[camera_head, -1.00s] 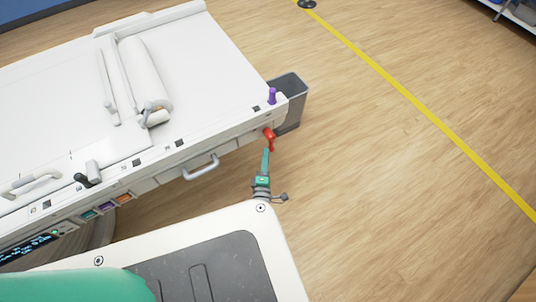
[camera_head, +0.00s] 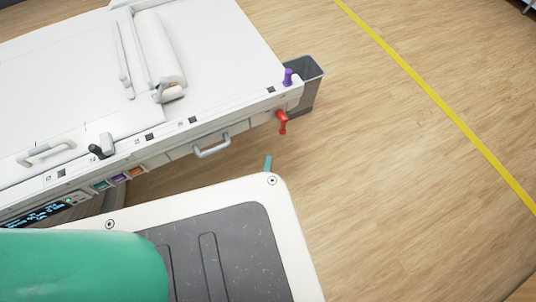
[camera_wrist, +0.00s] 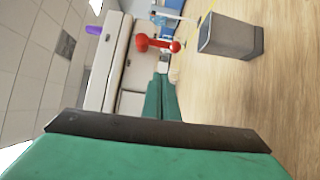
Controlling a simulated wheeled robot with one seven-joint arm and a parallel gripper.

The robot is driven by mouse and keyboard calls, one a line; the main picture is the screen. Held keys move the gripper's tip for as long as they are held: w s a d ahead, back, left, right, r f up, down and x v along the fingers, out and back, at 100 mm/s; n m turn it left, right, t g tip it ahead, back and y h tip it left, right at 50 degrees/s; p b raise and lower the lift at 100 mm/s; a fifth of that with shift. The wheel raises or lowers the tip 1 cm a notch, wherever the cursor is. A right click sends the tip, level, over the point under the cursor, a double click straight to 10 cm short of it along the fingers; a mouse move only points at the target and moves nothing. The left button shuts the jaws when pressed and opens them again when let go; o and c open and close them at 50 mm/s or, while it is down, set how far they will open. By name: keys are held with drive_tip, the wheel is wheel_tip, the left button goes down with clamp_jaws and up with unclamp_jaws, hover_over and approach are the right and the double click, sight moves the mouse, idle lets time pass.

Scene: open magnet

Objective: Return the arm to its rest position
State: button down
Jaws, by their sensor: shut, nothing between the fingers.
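A red handle (camera_head: 282,121) on the white table's front right corner stands apart from the fingertips. The red handle (camera_wrist: 158,44) also shows beyond the fingertips in the wrist view.
The white table (camera_head: 225,45) carries a white roller and a purple knob (camera_head: 288,77). Wooden floor (camera_head: 400,190) with a yellow line is clear on the right.

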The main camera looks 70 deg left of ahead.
drive_tip(key=shift+s, duration=0.1)
drive_tip(key=w+d+r+m+t+h, duration=0.25)
drive_tip(key=d+m, duration=0.25)
drive_tip(key=d, duration=0.3)
drive_tip(key=w+d+r+m+t+h, duration=0.1)
drive_tip(key=d+r+m+t+h, duration=0.15)
drive_tip(key=d+m, duration=0.5)
drive_tip(key=w+d+r+m+t+h, duration=0.1)
drive_tip(key=w+d+m+t+h, duration=0.15)
drive_tip(key=d, duration=0.75)
drive_tip(key=s+d+r+m+h, duration=0.3)
drive_tip(key=d+r+m, duration=0.3)
drive_tip(key=d+m, duration=0.2)
drive_tip(key=s+d+r+m+h, duration=0.3)
drive_tip(key=d+r+m+h, duration=0.3)
drive_tip(key=d+m, duration=0.2)
drive_tip(key=shift+d+r+m, duration=0.3)
drive_tip(key=shift+d, duration=0.2)
drive_tip(key=shift+t, duration=0.25)
